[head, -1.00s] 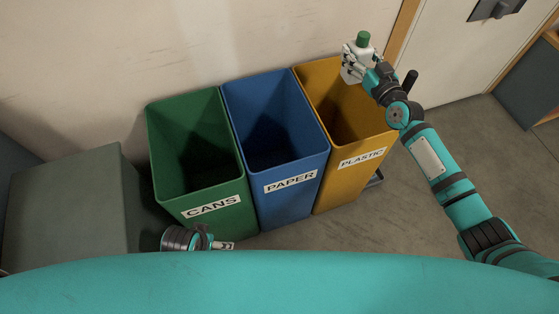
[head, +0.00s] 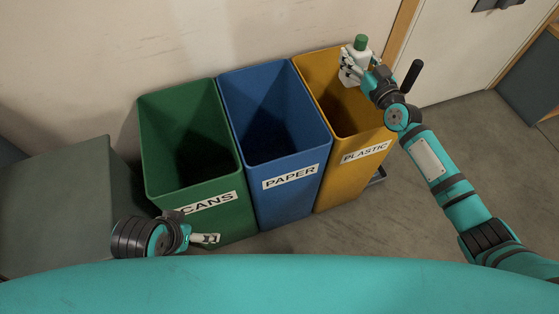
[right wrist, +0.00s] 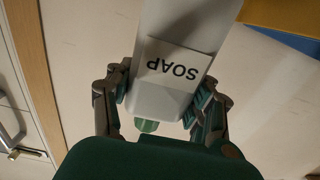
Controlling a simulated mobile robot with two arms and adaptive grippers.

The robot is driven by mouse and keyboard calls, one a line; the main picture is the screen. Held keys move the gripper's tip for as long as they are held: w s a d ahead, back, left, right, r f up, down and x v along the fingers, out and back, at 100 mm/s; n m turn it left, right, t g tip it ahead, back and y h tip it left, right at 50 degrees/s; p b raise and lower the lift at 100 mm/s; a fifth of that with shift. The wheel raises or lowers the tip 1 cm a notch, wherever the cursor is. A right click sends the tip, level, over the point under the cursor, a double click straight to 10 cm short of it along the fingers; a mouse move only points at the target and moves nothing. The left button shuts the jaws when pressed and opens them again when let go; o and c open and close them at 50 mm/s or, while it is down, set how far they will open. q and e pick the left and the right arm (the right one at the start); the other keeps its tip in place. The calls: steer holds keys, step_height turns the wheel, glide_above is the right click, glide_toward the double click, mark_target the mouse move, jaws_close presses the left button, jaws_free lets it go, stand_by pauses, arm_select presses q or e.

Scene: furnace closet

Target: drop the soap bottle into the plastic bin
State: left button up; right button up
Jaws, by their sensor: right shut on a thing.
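The soap bottle (head: 359,61) is white with a green cap and is upright in the head view. My right gripper (head: 352,68) is shut on it, over the back right part of the plastic bin's opening. In the right wrist view the bottle (right wrist: 178,60) sits between the two fingers of the gripper (right wrist: 165,92), its SOAP label upside down. The plastic bin (head: 362,165) is yellow, open-topped and labelled PLASTIC. Its yellow edge (right wrist: 285,15) shows at the wrist view's top right. My left gripper (head: 207,239) is in front of the green bin; its jaws are too small to read.
The blue PAPER bin (head: 290,200) stands left of the yellow one, and the green CANS bin (head: 215,222) left of that. A grey-green box (head: 60,210) is at far left. The wall is behind the bins, a door (head: 450,50) at back right. Floor is clear at right.

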mark_target(363, 38)
steer(key=o, duration=1.2)
step_height(363, 38, up, 10)
steer(key=shift+f, duration=0.1)
stand_by(0.4)
